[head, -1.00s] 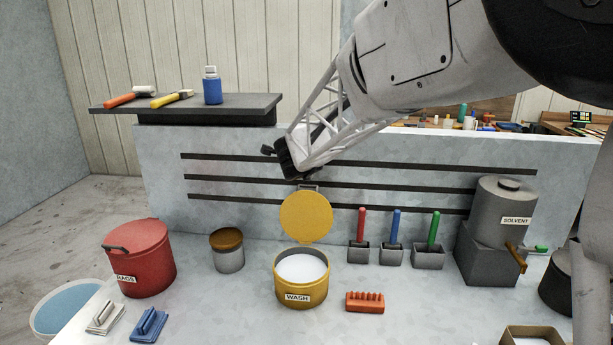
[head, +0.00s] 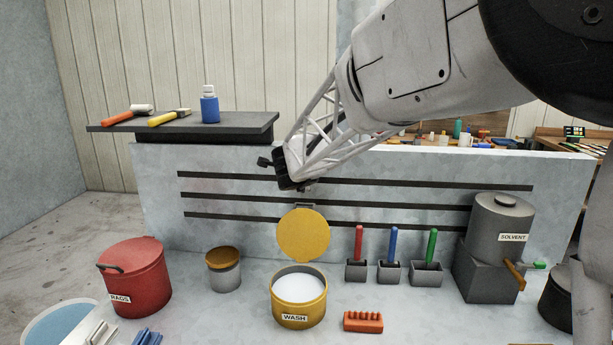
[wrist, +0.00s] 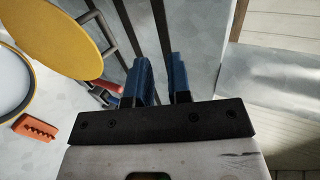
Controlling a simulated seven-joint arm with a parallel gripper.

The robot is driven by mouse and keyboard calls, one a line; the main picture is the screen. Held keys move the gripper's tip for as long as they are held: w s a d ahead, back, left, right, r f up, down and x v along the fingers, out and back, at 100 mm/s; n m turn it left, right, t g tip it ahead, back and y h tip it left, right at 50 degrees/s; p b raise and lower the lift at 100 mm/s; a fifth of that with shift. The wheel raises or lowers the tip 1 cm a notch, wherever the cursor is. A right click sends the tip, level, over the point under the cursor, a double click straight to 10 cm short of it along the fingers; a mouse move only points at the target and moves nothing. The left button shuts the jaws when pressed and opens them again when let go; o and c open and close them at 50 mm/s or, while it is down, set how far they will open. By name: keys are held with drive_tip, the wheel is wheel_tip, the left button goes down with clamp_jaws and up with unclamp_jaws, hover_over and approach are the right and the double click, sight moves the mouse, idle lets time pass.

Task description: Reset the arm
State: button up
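My gripper (head: 289,172) is at the end of my arm, in the upper middle of the head view, in front of the grey wall above the wash bucket's raised yellow lid. In the wrist view my gripper (wrist: 160,75) shows two blue fingers with a gap between them. Nothing is held between them. In the head view its fingertips are hard to make out.
Below are the open wash bucket (head: 299,306), its yellow lid (head: 303,235), an orange brush block (head: 363,322), red, blue and green handles in holders, and a solvent drum (head: 500,225). A rags bin (head: 135,285) stands left. A dark shelf (head: 220,124) holds tools.

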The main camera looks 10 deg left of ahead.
drive_tip(key=s+d+r+n+g+y, duration=0.1)
drive_tip(key=s+d+r+n+y, duration=0.1)
drive_tip(key=s+d+n, duration=0.55)
drive_tip(key=s+d+r+n+g+y, duration=0.1)
drive_tip(key=s+d+n+y, duration=0.2)
drive_tip(key=s, duration=0.7)
drive_tip(key=s+d+f+n+g+h, duration=0.1)
drive_tip(key=s+d+f+n+g, duration=0.1)
drive_tip(key=s+d, duration=0.4)
drive_tip(key=s+d+f+n+g+h, duration=0.2)
drive_tip(key=s+d+f, duration=0.3)
drive_tip(key=s, duration=1.1)
drive_tip(key=s+d+f+n+g+h, duration=0.2)
drive_tip(key=s+d+f+n+g, duration=0.1)
drive_tip(key=s+d, duration=0.4)
drive_tip(key=s+f+g, duration=0.1)
drive_tip(key=s, duration=0.2)
drive_tip(key=shift+s+d, duration=0.3)
drive_tip(key=shift+s, duration=0.1)
